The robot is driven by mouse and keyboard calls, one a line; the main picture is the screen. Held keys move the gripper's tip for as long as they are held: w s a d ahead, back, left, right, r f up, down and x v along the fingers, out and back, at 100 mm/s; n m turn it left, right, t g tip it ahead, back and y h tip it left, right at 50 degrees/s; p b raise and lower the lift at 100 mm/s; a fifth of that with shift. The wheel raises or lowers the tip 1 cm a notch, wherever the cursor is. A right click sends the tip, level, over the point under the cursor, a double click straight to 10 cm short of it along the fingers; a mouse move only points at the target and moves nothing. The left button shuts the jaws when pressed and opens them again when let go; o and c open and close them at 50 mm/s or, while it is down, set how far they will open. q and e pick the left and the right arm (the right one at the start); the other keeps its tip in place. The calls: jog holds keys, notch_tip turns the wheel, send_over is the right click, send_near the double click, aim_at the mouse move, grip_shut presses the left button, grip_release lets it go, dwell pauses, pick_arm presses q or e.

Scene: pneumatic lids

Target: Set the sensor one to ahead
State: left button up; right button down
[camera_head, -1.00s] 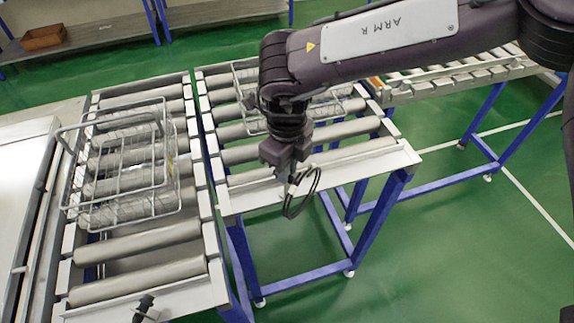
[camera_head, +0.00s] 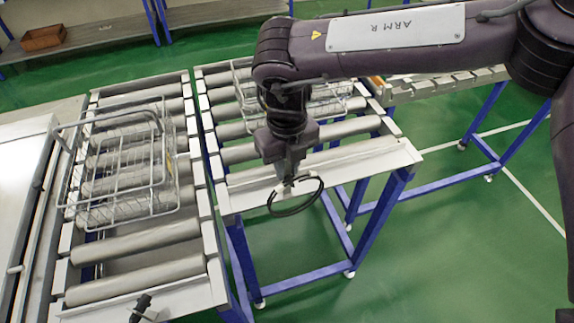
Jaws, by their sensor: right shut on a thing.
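My right gripper (camera_head: 286,176) points down at the near end of the middle roller conveyor (camera_head: 400,160). It is shut on a small sensor, mostly hidden by the jaws. A thin black cable loop (camera_head: 297,208) comes from the sensor and hangs over the conveyor's near end plate. Which way the sensor faces is too small to tell. Another small black device (camera_head: 142,303) sits on the near end plate of the left roller conveyor (camera_head: 190,302). My left gripper is not in view.
A wire basket (camera_head: 120,185) stands on the left conveyor. A second wire basket (camera_head: 335,97) is on the middle conveyor, partly behind my right arm. A brown box (camera_head: 42,39) sits on a back shelf. Green floor is clear at the lower right.

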jog(key=shift+w+r+m, duration=0.1)
jog(key=shift+m, duration=0.8)
jog(key=c, duration=1.3)
grip_release()
jog(key=shift+r+b, duration=0.3)
jog(key=shift+b, duration=0.05)
notch_tip(320, 180, up, 7)
jog(key=shift+r+b, duration=0.1)
jog(key=shift+b, duration=0.55)
